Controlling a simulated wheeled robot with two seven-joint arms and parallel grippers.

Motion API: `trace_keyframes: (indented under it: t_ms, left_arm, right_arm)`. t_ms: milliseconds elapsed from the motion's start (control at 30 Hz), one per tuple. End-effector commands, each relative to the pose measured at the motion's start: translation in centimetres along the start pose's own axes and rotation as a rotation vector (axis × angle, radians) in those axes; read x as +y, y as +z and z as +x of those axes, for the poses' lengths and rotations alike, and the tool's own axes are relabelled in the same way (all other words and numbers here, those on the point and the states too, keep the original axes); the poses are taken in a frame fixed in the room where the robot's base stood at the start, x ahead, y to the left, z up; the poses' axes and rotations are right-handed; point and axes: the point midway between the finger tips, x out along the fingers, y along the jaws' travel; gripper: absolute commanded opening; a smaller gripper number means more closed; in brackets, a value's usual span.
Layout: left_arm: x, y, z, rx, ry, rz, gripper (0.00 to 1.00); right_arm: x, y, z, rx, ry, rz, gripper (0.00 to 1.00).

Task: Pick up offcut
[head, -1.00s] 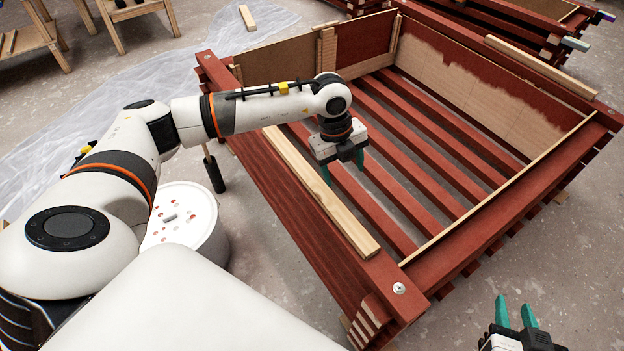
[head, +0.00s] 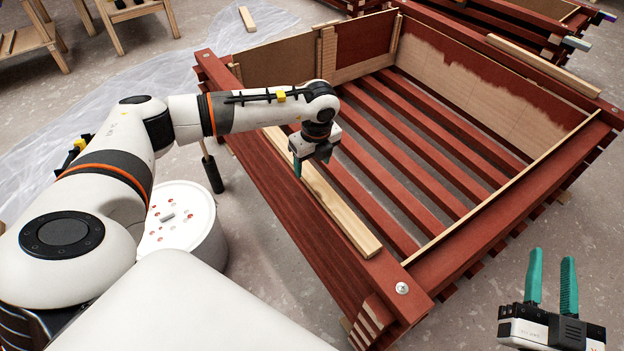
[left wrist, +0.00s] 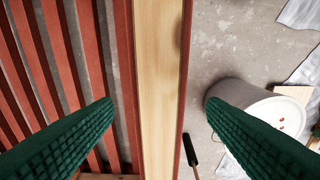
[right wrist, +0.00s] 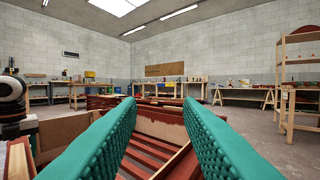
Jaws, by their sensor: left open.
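A long pale bare-wood offcut (head: 342,215) lies along the top of the red frame's near left rail. My left gripper (head: 312,166) is over this piece, around its middle to far part, and hides some of it. In the left wrist view the offcut (left wrist: 162,60) runs between the two green fingers, which are open and apart from it on both sides. My right gripper (head: 551,258) is open and empty at the lower right, outside the frame. Its spread fingers also show in the right wrist view (right wrist: 159,102).
The red slatted frame (head: 415,278) fills the middle, with low side walls. Another pale strip (head: 540,66) lies on its far right rail. A white bucket (head: 205,215) stands left of the frame. A short wood piece (head: 247,18) lies on the floor near plastic sheeting (head: 60,150).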

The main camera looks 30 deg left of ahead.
Motion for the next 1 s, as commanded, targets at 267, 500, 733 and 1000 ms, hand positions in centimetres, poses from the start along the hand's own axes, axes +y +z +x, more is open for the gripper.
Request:
trace_keyframes:
  t_ms: [267, 500, 733, 1000]
  left_arm:
    - [0.1, 0.3, 2.9, 0.000, -0.001, 0.001, 0.66]
    - [0.1, 0.3, 4.6, 0.000, 0.000, 0.001, 0.66]
    - [0.1, 0.3, 4.8, 0.000, 0.000, 0.001, 0.66]
    - [0.1, 0.3, 4.8, -0.001, 0.000, 0.001, 0.34]
  right_arm:
    - [0.6, 3.9, -0.4, -0.283, 0.015, 0.010, 0.33]
    - [0.9, 6.4, -1.3, -0.453, 0.022, 0.017, 0.33]
    - [1.0, 6.8, -1.5, -0.475, 0.023, 0.018, 0.33]
    - [0.9, 6.8, -1.5, -0.473, 0.023, 0.018, 0.33]
